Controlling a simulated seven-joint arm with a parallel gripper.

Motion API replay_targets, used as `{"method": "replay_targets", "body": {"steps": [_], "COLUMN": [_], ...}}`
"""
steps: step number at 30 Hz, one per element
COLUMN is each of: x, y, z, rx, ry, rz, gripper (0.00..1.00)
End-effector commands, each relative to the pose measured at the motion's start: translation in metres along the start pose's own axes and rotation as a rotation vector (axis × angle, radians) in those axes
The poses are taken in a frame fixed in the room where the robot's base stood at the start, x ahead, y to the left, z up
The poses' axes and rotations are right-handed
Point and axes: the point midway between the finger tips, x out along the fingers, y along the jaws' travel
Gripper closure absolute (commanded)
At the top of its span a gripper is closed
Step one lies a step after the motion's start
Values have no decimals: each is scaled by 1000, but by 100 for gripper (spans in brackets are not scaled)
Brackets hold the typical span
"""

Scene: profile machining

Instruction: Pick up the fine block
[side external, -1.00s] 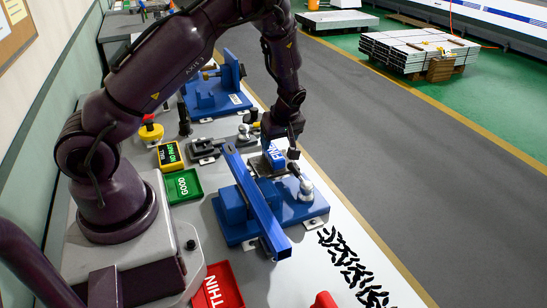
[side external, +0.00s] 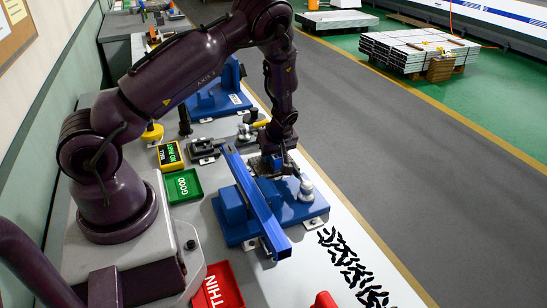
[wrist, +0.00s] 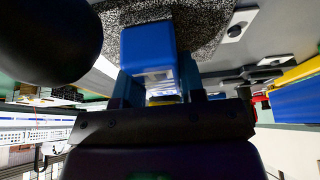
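The fine block (wrist: 148,48) is blue and shows in the wrist view between the two fingers of my gripper (wrist: 160,88). In the side view my gripper (side external: 272,164) points down over the block's place beside the long blue profile (side external: 257,203), and my wrist and fingers hide most of the block. I cannot tell whether the fingers touch the block's sides or stand a little apart from it. A speckled grey surface (wrist: 205,28) lies beyond the block in the wrist view.
The profile lies across a blue fixture (side external: 233,237) with a silver knob (side external: 306,187) near my gripper. Black chips (side external: 350,265) lie in front, right.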

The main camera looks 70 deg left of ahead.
Motion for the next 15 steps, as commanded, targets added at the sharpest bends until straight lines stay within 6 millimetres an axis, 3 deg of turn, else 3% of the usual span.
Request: {"method": "replay_targets", "body": {"steps": [1, 3, 5, 15], "x": [0, 0, 0, -7], "y": [0, 0, 0, 1], "z": [0, 0, 0, -3], "rx": [0, 0, 0, 0], "ry": [0, 0, 0, 1], "rz": [0, 0, 1, 2], "gripper": [77, 89, 93, 93]}}
